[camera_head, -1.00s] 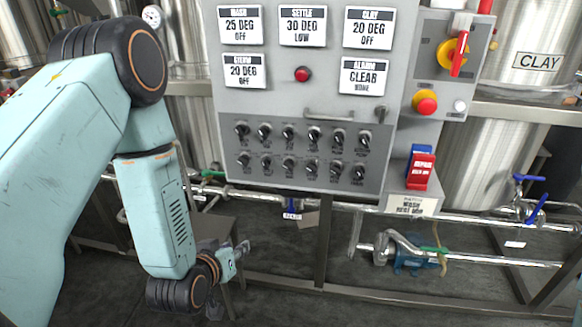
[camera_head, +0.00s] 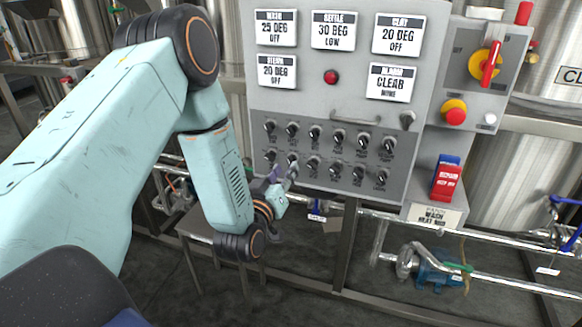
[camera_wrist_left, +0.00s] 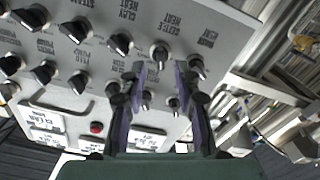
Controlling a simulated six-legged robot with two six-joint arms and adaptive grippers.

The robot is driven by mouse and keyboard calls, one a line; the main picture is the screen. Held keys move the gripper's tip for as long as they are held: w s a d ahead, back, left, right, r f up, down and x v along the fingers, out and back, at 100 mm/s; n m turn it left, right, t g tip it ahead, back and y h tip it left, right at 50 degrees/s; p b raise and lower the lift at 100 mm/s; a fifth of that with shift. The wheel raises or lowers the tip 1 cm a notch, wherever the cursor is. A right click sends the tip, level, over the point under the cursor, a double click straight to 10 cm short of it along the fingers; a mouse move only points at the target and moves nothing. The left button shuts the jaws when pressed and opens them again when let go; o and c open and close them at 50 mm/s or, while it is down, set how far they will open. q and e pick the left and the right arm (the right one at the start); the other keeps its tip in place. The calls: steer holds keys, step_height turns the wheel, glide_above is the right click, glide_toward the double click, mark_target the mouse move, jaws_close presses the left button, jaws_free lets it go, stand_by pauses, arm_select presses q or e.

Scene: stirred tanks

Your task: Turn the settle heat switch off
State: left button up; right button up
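The settle heat switch is a dark knob with a pale pointer (camera_wrist_left: 160,55), below its upside-down label in the left wrist view. In the head view it appears to be the second knob (camera_head: 292,159) in the panel's bottom row. My left gripper (camera_head: 282,176) is at the lower left of the panel. In the wrist view its purple fingers (camera_wrist_left: 159,74) are apart, with the settle heat knob just beyond and between the tips. I cannot tell whether they touch it. The settle display (camera_head: 333,31) reads 30 DEG LOW. My right gripper is not in view.
The wash heat knob (camera_wrist_left: 196,65) and clay heat knob (camera_wrist_left: 122,42) sit close on either side. A handle (camera_head: 355,119) and a red light (camera_head: 331,77) are higher on the panel. Pipes and a blue pump (camera_head: 437,273) are below.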

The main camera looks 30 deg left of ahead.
mark_target(289, 164)
arm_select(q)
steer(key=x, duration=0.3)
steer(key=shift+w+a+f, duration=0.2)
steer(key=shift+w+a, duration=0.05)
steer(key=shift+a, duration=0.1)
steer(key=shift+d+r, duration=0.15)
steer(key=shift+d, duration=0.25)
steer(key=shift+a, duration=0.25)
steer(key=c, duration=0.4)
steer(key=shift+d, duration=0.1)
jaws_close()
